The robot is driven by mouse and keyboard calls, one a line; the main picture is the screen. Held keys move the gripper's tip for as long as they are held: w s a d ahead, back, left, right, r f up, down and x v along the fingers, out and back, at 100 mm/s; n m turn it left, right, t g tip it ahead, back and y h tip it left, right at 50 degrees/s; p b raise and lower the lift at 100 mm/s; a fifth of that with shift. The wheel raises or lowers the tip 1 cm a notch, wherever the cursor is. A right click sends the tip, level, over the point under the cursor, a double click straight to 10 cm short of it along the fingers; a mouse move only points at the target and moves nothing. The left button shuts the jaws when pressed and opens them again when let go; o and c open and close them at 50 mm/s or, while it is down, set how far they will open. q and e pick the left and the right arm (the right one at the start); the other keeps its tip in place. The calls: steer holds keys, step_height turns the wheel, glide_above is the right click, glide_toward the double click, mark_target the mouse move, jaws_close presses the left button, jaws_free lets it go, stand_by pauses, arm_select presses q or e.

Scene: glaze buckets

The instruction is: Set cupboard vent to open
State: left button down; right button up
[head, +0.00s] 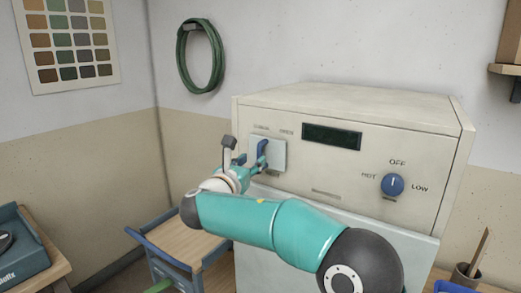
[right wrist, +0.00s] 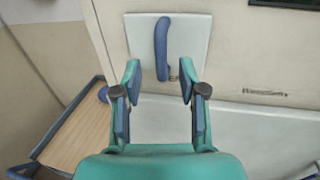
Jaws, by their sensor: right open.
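The pale cupboard (head: 350,135) carries a light square plate (head: 280,155) with a blue vent handle (head: 262,150). Two small labels sit above the plate; the right one seems to read OPEN, the left one is too blurred to read surely. In the right wrist view the handle (right wrist: 161,45) stands nearly upright on its plate (right wrist: 195,45). My right gripper (head: 246,157) is open in front of the plate. In the right wrist view the handle's lower end shows between the spread fingertips (right wrist: 160,78); I cannot tell whether they touch it. My left gripper is not in view.
The cupboard front also has a dark display (head: 332,135) and a blue knob (head: 392,185) marked OFF, LOW and HOT. A wooden-topped blue cart (head: 180,250) stands at the lower left. A green hose coil (head: 200,55) hangs on the wall.

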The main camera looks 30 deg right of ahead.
mark_target(258, 155)
steer(key=p+x, duration=0.1)
steer(key=x, duration=0.5)
steer(key=shift+c, duration=0.3)
jaws_close()
steer(key=shift+a, duration=0.1)
